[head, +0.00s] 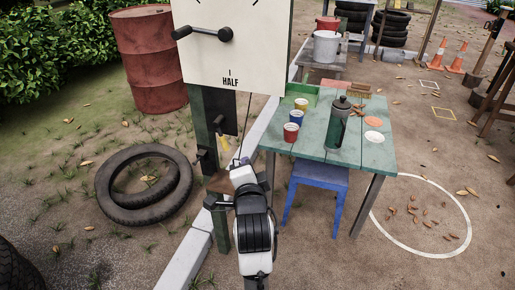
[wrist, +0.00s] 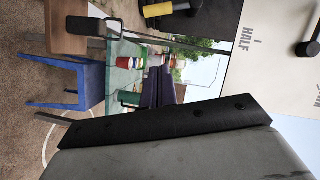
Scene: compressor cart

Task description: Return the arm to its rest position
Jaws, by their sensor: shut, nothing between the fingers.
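In the head view my arm (head: 254,235) rises from the bottom edge, bent, in front of the dark post under the dial board. Its upper end is close to the post and left of the green table. In the wrist view my gripper (wrist: 163,92) is shut and empty; its grey and black body fills the lower part of the picture. The fingertips are hard to make out in the head view.
The white dial board (head: 232,60) with a black pointer stands above my arm. The green table (head: 315,150) holds cups and a dark bottle (head: 337,123). A blue stool (head: 318,180) stands under it. Tires (head: 143,185) and a red barrel (head: 150,60) are left.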

